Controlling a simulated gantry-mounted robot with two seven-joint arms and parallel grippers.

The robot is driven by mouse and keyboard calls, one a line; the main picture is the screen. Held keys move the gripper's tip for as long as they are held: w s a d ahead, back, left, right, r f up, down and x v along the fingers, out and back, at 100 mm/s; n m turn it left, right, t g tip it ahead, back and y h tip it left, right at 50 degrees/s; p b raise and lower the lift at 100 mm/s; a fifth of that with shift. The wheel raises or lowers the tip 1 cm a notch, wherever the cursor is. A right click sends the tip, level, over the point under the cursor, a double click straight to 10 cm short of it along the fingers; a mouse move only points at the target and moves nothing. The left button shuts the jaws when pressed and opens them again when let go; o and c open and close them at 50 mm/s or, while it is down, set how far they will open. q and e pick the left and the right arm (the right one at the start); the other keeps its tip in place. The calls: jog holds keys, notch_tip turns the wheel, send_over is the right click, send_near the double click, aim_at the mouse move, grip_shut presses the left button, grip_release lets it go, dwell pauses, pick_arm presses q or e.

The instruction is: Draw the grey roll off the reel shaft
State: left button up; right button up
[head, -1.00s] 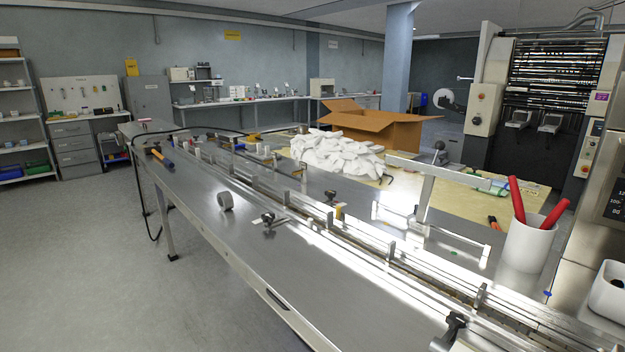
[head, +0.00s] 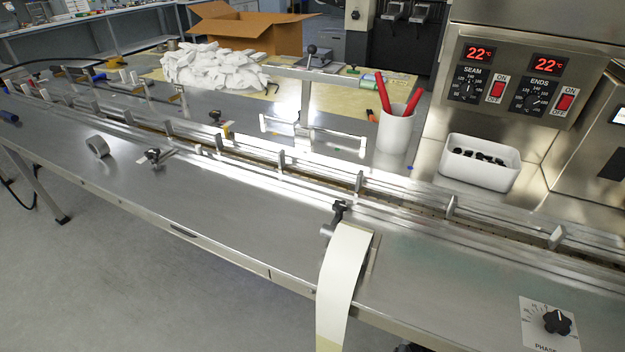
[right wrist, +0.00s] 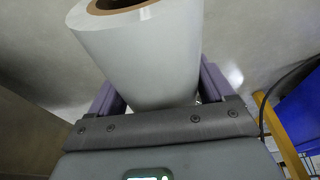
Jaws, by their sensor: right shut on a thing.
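In the right wrist view a pale grey roll (right wrist: 150,50) with a brown cardboard core (right wrist: 118,5) stands close in front of the camera. The purple fingers of my right gripper (right wrist: 160,88) lie on either side of it, and the gripper is shut on it. The roll's far end is cut off by the picture edge. I cannot make out the reel shaft, nor tell whether the roll is still on it. Neither gripper shows in the head view.
A pale film strip (head: 343,270) hangs over the front edge of the steel conveyor table (head: 215,215). A small grey tape roll (head: 97,147) lies on the table. A white cup (head: 395,132) and white bin (head: 478,165) stand behind. A blue object (right wrist: 300,115) is right in the wrist view.

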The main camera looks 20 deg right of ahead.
jog(key=shift+s+a+r+p, duration=0.1)
jog(key=shift+s+a+p, duration=0.85)
jog(key=shift+s+a, duration=0.15)
jog(key=shift+s+a+p, duration=1.3)
jog(key=shift+s+a, duration=0.25)
jog(key=shift+a, duration=0.3)
jog(key=shift+s+a+p, duration=0.7)
jog(key=shift+s+a, duration=0.45)
jog(key=shift+a, duration=0.1)
jog(key=shift+s+a+p, duration=0.45)
jog(key=shift+a+p, duration=0.1)
jog(key=shift+a, duration=0.05)
jog(key=s+a+p, duration=0.3)
jog(key=s+a, duration=0.7)
jog(key=a, duration=0.1)
jog(key=shift+s+a+p, duration=0.25)
jog(key=shift+p, duration=0.15)
